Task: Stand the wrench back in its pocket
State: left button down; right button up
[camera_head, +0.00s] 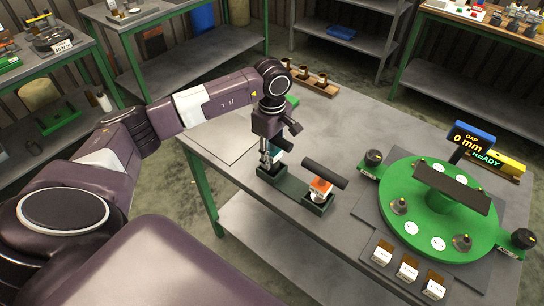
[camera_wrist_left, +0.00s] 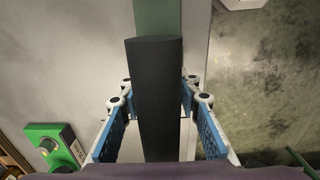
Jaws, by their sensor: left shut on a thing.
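My left gripper (camera_head: 271,158) is over the left end of a dark green two-pocket holder (camera_head: 290,189) on the table. In the left wrist view its blue-padded fingers stand on both sides of a black bar-shaped handle (camera_wrist_left: 158,95), which I take to be the wrench's, and are shut on it. The gripper mostly hides the wrench in the head view. I cannot tell whether its lower end is inside the left pocket or just above it. A second tool with a black cross handle (camera_head: 325,173) and an orange block stands in the right pocket. My right gripper is out of view.
Right of the holder is a green turntable (camera_head: 425,215) with a dark bar above it. Behind it a gap display (camera_head: 470,138) reads 0 mm, READY. Several small labelled blocks (camera_head: 408,270) lie in front. A wooden strip with brass parts (camera_head: 312,80) lies at the back.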

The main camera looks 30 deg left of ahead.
aim_at(277, 144)
pick_arm(q)
jog(key=shift+f, duration=0.85)
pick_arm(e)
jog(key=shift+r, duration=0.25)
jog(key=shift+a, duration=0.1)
pick_arm(q)
jog(key=shift+f, duration=0.1)
jog(key=c, duration=1.4)
grip_release()
jog(key=shift+c, duration=0.2)
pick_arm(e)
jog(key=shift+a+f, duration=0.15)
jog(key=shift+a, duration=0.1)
pick_arm(q)
jog(key=shift+r, duration=0.25)
notch_tip(277, 144, up, 12)
jog(key=b, duration=0.3)
jog(key=shift+f, duration=0.1)
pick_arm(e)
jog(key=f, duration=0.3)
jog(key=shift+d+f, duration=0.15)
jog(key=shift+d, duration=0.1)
